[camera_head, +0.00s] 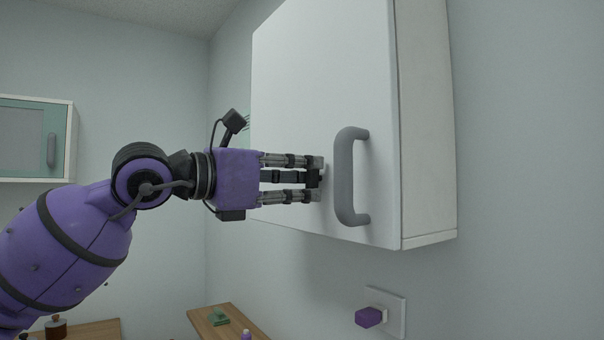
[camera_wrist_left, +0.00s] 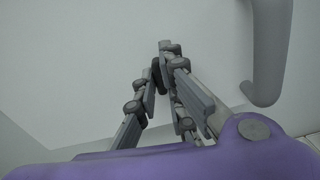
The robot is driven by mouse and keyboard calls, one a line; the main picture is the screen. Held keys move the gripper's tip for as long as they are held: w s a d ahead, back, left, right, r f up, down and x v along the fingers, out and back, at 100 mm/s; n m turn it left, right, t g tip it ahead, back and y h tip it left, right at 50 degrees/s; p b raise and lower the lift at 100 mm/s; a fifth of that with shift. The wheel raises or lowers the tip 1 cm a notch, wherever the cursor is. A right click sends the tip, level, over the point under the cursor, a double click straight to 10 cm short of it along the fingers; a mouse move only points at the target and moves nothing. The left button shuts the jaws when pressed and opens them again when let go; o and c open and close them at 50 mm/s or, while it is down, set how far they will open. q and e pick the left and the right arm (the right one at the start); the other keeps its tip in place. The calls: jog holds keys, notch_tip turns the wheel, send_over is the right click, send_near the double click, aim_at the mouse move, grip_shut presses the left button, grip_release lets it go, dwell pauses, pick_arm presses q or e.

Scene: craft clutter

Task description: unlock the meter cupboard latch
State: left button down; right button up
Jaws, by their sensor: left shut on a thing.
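A white wall cupboard (camera_head: 320,75) fills the middle of the head view, its door closed. A grey bar handle (camera_head: 345,178) stands on the door; it also shows at the upper right of the left wrist view (camera_wrist_left: 265,50). My left gripper (camera_head: 316,178) is at the door's face, just left of the handle and apart from it. Its fingers (camera_wrist_left: 165,65) come together in the left wrist view, shut on a small dark piece that appears to be the latch (camera_head: 313,179). The fingers hide most of it. My right gripper is out of view.
Below the cupboard, a purple block (camera_head: 370,317) sits at a white wall plate (camera_head: 398,312). A wooden surface (camera_head: 240,325) bears a small green object (camera_head: 218,317). Another cupboard (camera_head: 30,140) with a green door frame hangs at far left. The wall right of the cupboard is bare.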

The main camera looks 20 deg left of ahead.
pick_arm(q)
jog(key=shift+r+n, duration=0.1)
jog(key=shift+n, duration=0.5)
jog(key=c, duration=1.8)
grip_release()
jog(key=shift+c, duration=0.2)
jog(key=v, duration=1.2)
